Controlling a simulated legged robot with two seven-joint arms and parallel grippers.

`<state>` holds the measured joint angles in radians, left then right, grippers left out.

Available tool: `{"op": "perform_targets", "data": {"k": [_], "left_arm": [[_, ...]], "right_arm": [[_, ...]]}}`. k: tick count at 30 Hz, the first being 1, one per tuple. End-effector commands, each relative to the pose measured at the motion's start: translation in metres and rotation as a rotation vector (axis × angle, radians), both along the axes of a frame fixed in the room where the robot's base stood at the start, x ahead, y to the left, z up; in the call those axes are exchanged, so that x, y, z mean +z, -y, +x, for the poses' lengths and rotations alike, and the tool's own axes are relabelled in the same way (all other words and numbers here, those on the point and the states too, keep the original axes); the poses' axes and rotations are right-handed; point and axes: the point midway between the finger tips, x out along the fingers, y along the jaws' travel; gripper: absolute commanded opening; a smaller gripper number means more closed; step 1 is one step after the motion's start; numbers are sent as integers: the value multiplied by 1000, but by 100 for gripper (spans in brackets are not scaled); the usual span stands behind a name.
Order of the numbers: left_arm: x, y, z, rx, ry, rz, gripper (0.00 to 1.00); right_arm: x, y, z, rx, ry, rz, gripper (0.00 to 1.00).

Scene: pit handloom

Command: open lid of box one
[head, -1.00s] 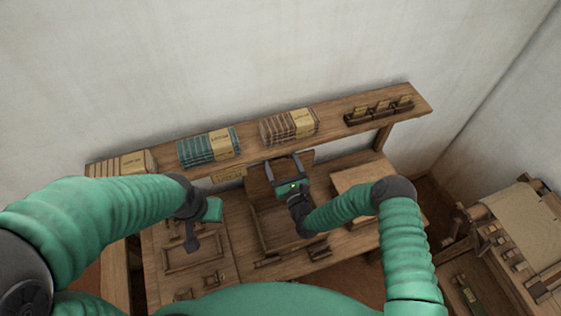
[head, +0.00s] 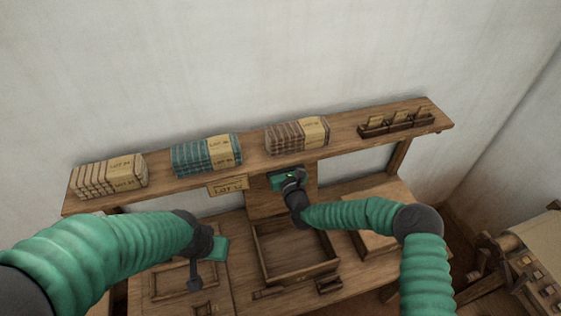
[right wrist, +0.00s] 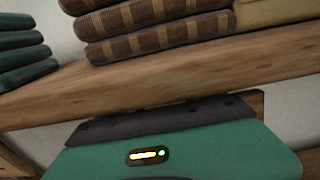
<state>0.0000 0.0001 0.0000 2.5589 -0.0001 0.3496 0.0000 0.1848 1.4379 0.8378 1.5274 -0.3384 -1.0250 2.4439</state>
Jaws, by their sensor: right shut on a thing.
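A wooden box (head: 266,268) stands open on the bench, its inside bare. Its wooden lid (head: 262,203) stands up at the back, close to the shelf's front. My right gripper (head: 287,176) is at the upper part of this lid and shut on it; its fingertips are mostly hidden. In the right wrist view, the green gripper body (right wrist: 180,150) lies just below the shelf edge, with a bit of wood beside it. My left gripper (head: 196,280) hangs over a shallow wooden tray (head: 158,291) at the left; its jaw opening is unclear.
A shelf (head: 250,160) over the bench carries beige (head: 108,177), teal (head: 205,154) and brown (head: 297,134) cloth stacks and a card rack (head: 397,122). A closed-topped wooden box (head: 372,240) stands right of the open one. A label (head: 228,186) hangs at the shelf front.

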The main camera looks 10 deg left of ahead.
Motion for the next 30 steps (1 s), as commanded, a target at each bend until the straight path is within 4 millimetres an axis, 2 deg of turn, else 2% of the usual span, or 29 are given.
{"op": "perform_targets", "data": {"k": [1, 28, 29, 30], "left_arm": [[0, 0, 0, 0, -1, 0, 0], [0, 0, -1, 0, -1, 0, 0], [0, 0, -1, 0, -1, 0, 0], [0, 0, -1, 0, -1, 0, 0]], "right_arm": [[6, 4, 5, -11, 11, 2, 6], [6, 5, 5, -12, 14, 2, 5], [6, 5, 5, -12, 14, 2, 81], [6, 5, 5, -12, 14, 2, 86]]}}
